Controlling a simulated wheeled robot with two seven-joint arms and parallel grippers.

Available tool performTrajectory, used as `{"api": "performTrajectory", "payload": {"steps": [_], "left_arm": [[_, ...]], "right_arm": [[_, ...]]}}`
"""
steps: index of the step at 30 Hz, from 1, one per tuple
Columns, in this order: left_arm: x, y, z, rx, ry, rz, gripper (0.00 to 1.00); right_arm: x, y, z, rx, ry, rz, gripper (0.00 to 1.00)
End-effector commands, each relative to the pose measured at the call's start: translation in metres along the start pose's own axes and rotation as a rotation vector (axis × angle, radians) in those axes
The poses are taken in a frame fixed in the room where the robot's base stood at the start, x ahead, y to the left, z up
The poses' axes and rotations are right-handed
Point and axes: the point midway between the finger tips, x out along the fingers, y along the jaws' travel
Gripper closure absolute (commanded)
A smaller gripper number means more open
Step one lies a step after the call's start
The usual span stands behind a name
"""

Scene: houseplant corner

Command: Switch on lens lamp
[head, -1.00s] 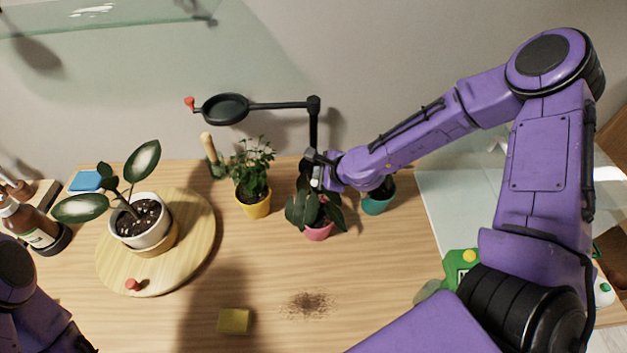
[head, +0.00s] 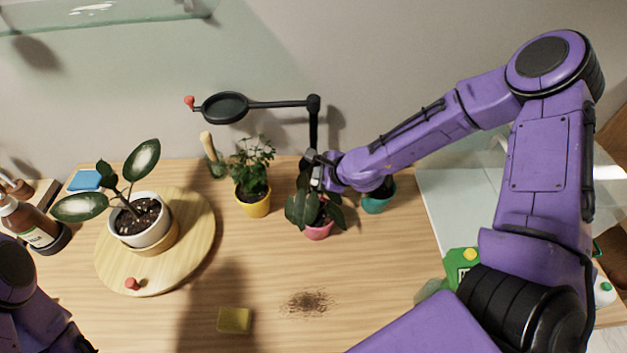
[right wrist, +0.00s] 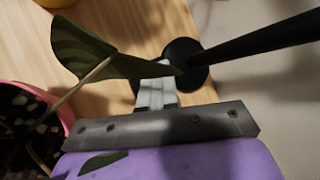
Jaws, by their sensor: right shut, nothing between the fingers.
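The lens lamp (head: 279,105) is black, with a round lens head at the left end of a level arm and a red knob at its far left. The lens head looks dark. Its post drops behind my right gripper (head: 313,171). In the right wrist view the lamp's post (right wrist: 255,42) and round black base (right wrist: 187,62) show just beyond the fingers (right wrist: 155,88). My right gripper is shut and empty, low beside the post and base; I cannot tell whether it touches them. My left gripper is out of view; only part of that arm shows.
A pink-potted plant (head: 318,231) stands right by my right gripper, and a leaf (right wrist: 95,52) overhangs the fingers. A yellow pot (head: 255,204) and a teal pot (head: 377,203) stand close. A round wooden board (head: 190,262) holds a white-potted plant. A sponge (head: 234,320) lies in front.

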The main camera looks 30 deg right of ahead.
Motion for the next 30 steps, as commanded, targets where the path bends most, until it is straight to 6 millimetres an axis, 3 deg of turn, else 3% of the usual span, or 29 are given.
{"api": "performTrajectory", "payload": {"steps": [22, 30], "left_arm": [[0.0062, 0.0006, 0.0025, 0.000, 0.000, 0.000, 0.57], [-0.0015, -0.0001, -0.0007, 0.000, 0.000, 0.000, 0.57]], "right_arm": [[0.0056, 0.0043, -0.0045, 0.000, 0.000, 0.000, 1.00], [-0.0002, 0.0000, -0.0003, 0.001, 0.000, 0.000, 1.00]]}}
